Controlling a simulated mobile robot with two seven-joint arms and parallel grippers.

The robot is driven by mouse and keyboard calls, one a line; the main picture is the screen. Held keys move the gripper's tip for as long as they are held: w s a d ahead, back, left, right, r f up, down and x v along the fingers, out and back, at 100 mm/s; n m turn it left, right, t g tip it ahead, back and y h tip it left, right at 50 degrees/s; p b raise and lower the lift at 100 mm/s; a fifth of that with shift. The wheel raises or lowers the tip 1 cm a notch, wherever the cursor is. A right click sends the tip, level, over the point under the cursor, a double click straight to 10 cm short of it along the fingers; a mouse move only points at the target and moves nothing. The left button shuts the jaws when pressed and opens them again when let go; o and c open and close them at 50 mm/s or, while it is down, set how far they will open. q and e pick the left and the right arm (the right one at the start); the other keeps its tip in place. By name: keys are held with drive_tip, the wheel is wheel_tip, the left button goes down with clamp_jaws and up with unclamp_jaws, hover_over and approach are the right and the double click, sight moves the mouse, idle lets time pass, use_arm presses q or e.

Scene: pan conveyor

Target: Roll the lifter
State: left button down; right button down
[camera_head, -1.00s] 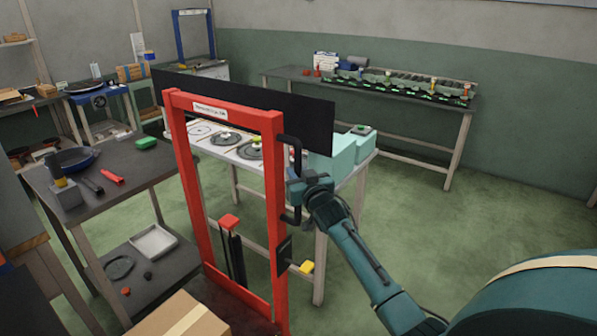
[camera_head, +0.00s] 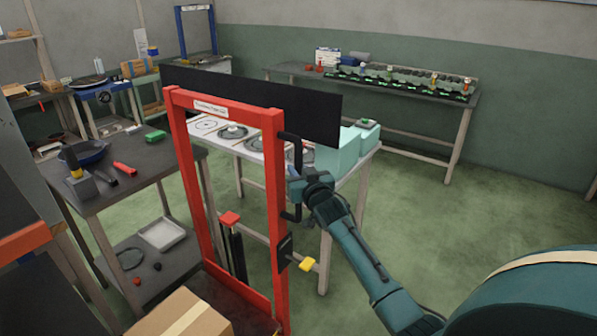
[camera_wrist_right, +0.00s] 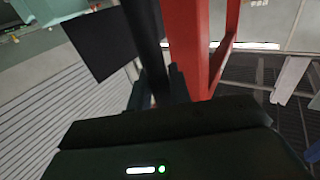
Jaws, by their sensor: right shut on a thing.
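The lifter is a tall red frame (camera_head: 183,185) with a label on its top bar and a black vertical handle (camera_head: 292,145) on its right post. My right gripper (camera_head: 294,184) is shut on this black handle, on the right side of the post. In the right wrist view the gripper (camera_wrist_right: 158,88) closes around the black bar (camera_wrist_right: 143,35), with the red post (camera_wrist_right: 188,45) just beside it. A cardboard box (camera_head: 182,318) sits low at the lifter's front. My left gripper is not in view.
A dark table (camera_head: 135,172) with a blue pan (camera_head: 85,152) stands close on the lifter's left. A white-topped table (camera_head: 262,138) with burner plates and a teal box (camera_head: 337,150) stands just behind it. Green floor (camera_head: 420,215) is open to the right.

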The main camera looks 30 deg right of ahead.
drive_tip(key=c, duration=1.5)
unclamp_jaws()
drive_tip(key=shift+s+a+f, duration=0.1)
drive_tip(key=shift+a+f, duration=0.05)
drive_tip(key=shift+a, duration=0.2)
drive_tip(key=shift+o, duration=0.8)
drive_tip(key=shift+d, duration=0.1)
drive_tip(key=s+a, duration=0.2)
drive_tip(key=s, duration=1.1)
drive_tip(key=shift+a+b, duration=0.3)
drive_tip(key=shift+b, duration=0.1)
drive_tip(key=s+a+f+n+g+y, duration=0.5)
drive_tip(key=s+a+f+g+y, duration=0.1)
drive_tip(key=s+a+f, duration=1.5)
drive_tip(key=shift+s+a+f+g+y, duration=0.45)
drive_tip(key=shift+s+a, duration=0.4)
drive_tip(key=shift+a, duration=0.35)
